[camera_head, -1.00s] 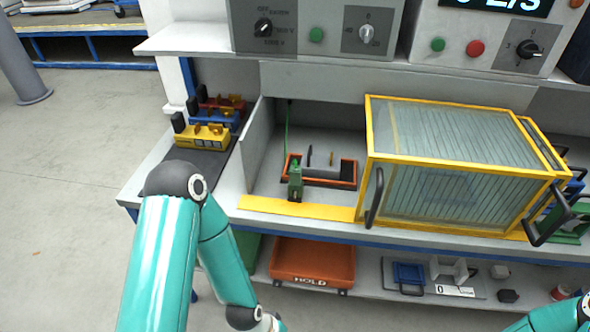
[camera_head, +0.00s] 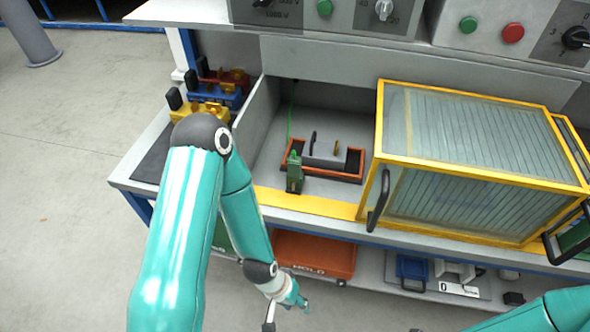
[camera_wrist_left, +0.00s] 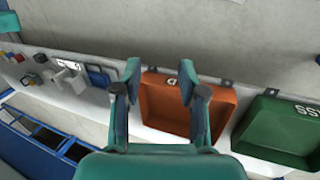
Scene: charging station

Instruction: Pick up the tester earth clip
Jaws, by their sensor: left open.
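The earth clip (camera_head: 294,172) is a small green clip standing upright at the front left of an orange-rimmed tray (camera_head: 335,178) in the head view. A thin green cable (camera_head: 290,122) runs up behind it. My left gripper (camera_head: 288,302) is low in the head view, in front of the bench and below the clip, well apart from it. In the left wrist view my gripper (camera_wrist_left: 160,76) is open and empty, its two fingers wide apart, pointing toward an orange bin. The clip is not in the wrist view. Only part of my right arm shows at the lower right; its gripper is hidden.
A yellow-framed clear guard box (camera_head: 470,165) with a dark handle stands right of the tray. Yellow, blue and red units (camera_head: 197,110) stand at the left. An orange HOLD bin (camera_head: 312,252) and a green bin (camera_wrist_left: 285,130) sit on the lower shelf. Open floor lies left.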

